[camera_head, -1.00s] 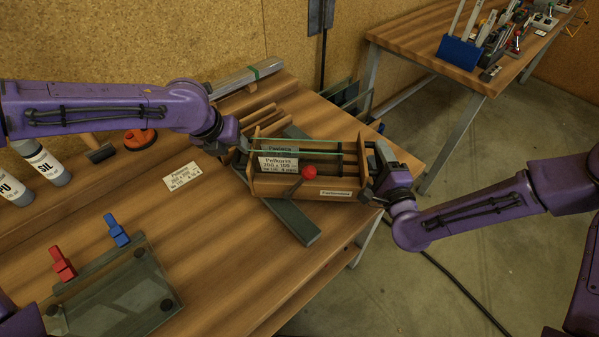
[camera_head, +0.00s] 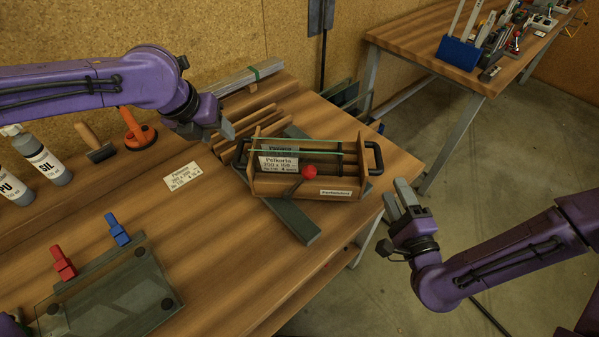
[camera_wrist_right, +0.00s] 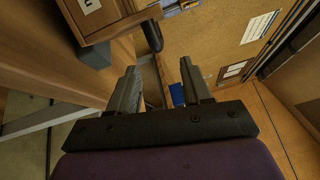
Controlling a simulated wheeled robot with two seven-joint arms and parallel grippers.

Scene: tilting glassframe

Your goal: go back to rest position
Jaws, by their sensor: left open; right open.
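My left gripper (camera_head: 222,124) is open and empty, above the bench just left of the wooden carrier's left handle. My right gripper (camera_head: 398,198) is open and empty, off the right edge of the bench, apart from the carrier's right handle. In the right wrist view its two fingers (camera_wrist_right: 158,88) are spread with nothing between them. The wooden carrier (camera_head: 308,188) stands on the bench with black handles at both ends, a glass pane, a label and a red knob. In the right wrist view its corner (camera_wrist_right: 110,22) and one black handle show at the top.
The wooden workbench (camera_head: 215,240) holds a dark bar (camera_head: 300,222) under the carrier, a glass plate with clamps (camera_head: 115,300), bottles (camera_head: 45,160) and an orange suction cup (camera_head: 138,130). A second table (camera_head: 420,45) stands at the back right. Open floor lies to the right.

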